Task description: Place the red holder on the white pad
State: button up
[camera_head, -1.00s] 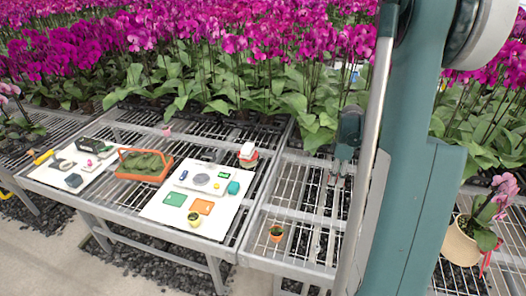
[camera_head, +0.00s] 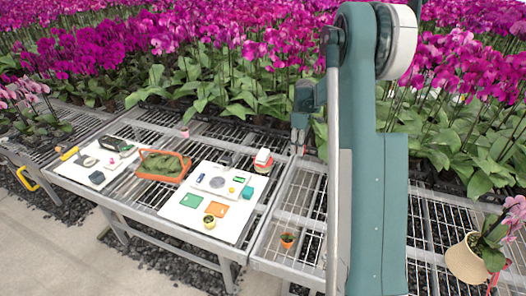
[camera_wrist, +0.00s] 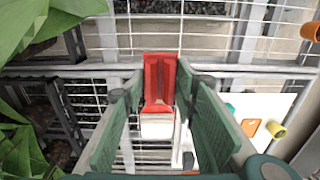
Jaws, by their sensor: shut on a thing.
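My gripper (camera_wrist: 160,85) is shut on the red holder (camera_wrist: 160,72), a narrow red piece between the fingertips in the wrist view. A white block shows just below it; I cannot tell whether it belongs to the holder. In the head view my gripper (camera_head: 298,145) hangs over the back of the bench, right of the white sheet (camera_head: 236,234); the held holder is not clear there. On the sheet lies a smaller white slab (camera_head: 197,187) with small items. I cannot tell which white surface is the pad.
A red thing with a white top (camera_head: 263,158) stands behind the sheet's right corner. An orange basket (camera_head: 163,176) of green stuff, a yellow pot (camera_head: 209,222) and a terracotta pot (camera_head: 288,241) stand nearby. Orchids (camera_head: 215,85) crowd the back. The right-hand grating is mostly bare.

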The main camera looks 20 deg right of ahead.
notch_tip(320, 180, up, 4)
jog(key=p, duration=0.3)
send_over(263, 153)
jog(key=shift+w+f, duration=0.1)
jog(key=shift+w, duration=0.05)
jog(key=shift+f, duration=0.15)
jog(key=shift+f, duration=3)
jog(key=shift+f, duration=1.85)
jog(key=shift+f, duration=0.1)
jog(key=o, duration=0.9)
jog(key=shift+f, duration=0.1)
jog(key=shift+o, duration=0.6)
